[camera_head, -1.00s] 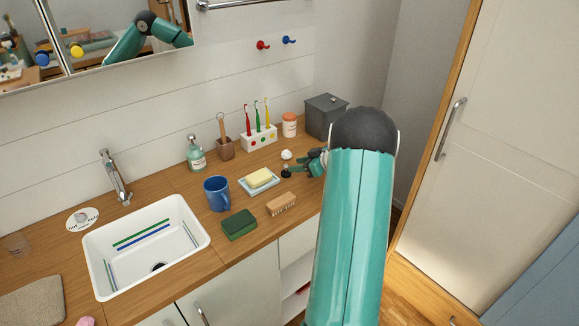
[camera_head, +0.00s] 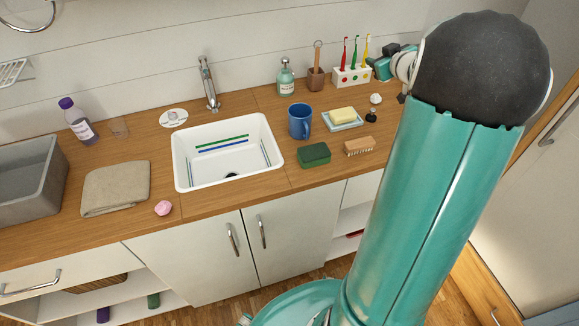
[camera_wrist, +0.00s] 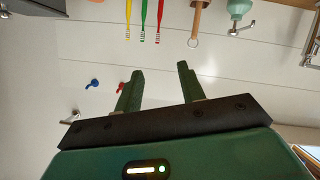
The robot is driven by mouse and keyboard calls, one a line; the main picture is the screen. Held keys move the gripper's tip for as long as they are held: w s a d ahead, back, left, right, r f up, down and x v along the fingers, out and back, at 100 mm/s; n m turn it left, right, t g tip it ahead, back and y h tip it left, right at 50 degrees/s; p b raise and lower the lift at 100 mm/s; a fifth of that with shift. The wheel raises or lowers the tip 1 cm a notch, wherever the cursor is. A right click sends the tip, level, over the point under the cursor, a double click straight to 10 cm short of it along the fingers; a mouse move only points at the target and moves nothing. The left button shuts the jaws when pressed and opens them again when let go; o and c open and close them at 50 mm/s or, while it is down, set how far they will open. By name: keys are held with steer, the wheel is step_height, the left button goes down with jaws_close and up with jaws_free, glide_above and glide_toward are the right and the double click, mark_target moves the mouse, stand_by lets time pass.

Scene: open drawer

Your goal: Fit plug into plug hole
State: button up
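A small dark plug-like piece (camera_head: 371,116) stands on the counter, right of the soap dish, just below a small white rounded thing (camera_head: 375,99). The white sink (camera_head: 181,160) is at the left, and its dark plug hole (camera_head: 232,175) shows partly over the front wall of the basin. My gripper is mostly hidden behind my arm in the head view, at the back right of the counter. In the wrist view my gripper (camera_wrist: 159,82) has its two green fingers apart with nothing between them, facing the wall. The plug does not show in the wrist view.
Near my arm stand a toothbrush holder (camera_head: 352,78), a soap dish (camera_head: 343,124) and a wooden brush (camera_head: 359,147). A blue mug (camera_head: 300,121) and green sponge (camera_head: 314,155) lie between them and the sink. A tap (camera_head: 209,84) rises behind the basin.

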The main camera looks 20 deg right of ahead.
steer(key=s+a+r+m+g+h, duration=0.1)
steer(key=s+a+r+m+h, duration=0.2)
steer(key=a, duration=0.6)
steer(key=s+a+r+g, duration=0.25)
steer(key=a+r, duration=0.25)
steer(key=a, duration=0.4)
steer(key=s+a+f+g+y, duration=0.1)
steer(key=s+a+f+y, duration=0.1)
steer(key=s+a, duration=0.8)
steer(key=shift+s+a+f+g+y, duration=0.3)
steer(key=shift+a+f, duration=0.3)
steer(key=shift+a, duration=0.5)
steer(key=shift+o, duration=0.5)
steer(key=s+a+f+n+g+y, duration=0.1)
steer(key=s+a+f+g+y, duration=0.1)
steer(key=s+a, duration=0.7)
step_height(320, 180, down, 2)
steer(key=shift+s+a+f+g+y, duration=0.1)
steer(key=shift+s+a+g+y, duration=0.3)
steer(key=shift+y, duration=0.2)
steer(key=shift+d, duration=0.15)
